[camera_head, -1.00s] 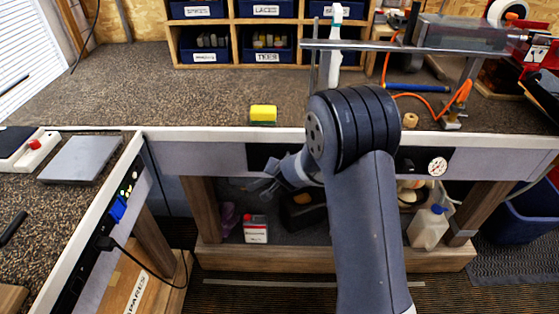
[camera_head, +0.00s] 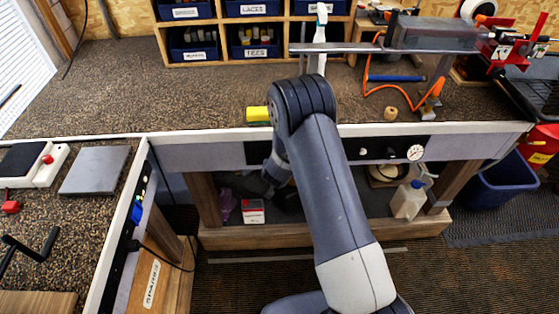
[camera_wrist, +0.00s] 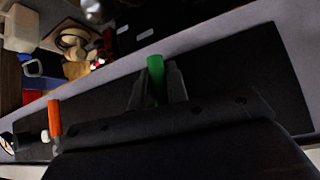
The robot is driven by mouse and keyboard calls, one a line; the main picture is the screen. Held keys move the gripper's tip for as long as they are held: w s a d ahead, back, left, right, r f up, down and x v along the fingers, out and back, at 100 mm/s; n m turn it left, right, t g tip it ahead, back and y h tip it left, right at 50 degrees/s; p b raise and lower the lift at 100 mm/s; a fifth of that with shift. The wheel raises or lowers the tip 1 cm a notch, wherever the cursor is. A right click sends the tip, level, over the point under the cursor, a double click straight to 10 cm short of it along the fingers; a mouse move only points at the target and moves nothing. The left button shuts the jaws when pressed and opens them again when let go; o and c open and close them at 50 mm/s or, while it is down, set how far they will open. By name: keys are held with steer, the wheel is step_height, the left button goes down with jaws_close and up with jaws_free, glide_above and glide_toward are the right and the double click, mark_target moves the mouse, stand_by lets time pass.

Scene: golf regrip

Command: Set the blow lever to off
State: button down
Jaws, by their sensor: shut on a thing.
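In the wrist view a green lever (camera_wrist: 155,72) stands up between the two dark fingers of my gripper (camera_wrist: 157,88), which is shut on it. An orange lever (camera_wrist: 55,117) sits to the left on the same black panel (camera_wrist: 225,80), apart from my gripper. I cannot read any label telling which lever is blow, nor an off mark. In the head view the black panel (camera_head: 258,152) is on the bench's front face, and my arm hides the levers and fingertips.
A round gauge (camera_head: 415,152) is on the panel's right. A yellow block (camera_head: 257,115) lies near the bench edge. A side bench (camera_head: 95,171) is at left. The floor at right front is clear.

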steer(key=shift+d+p, duration=0.1)
steer(key=shift+p, duration=0.3)
steer(key=c, duration=1.4)
jaws_free()
steer(key=shift+r, duration=0.1)
steer(key=v, duration=1)
steer(key=shift+s+r+b, duration=0.15)
steer(key=shift+s+b, duration=0.15)
steer(key=shift+b, duration=0.05)
steer(key=shift+w, duration=0.1)
steer(key=x, duration=1)
steer(key=shift+w+f, duration=0.25)
steer(key=shift+f, duration=0.1)
steer(key=shift+r, duration=0.1)
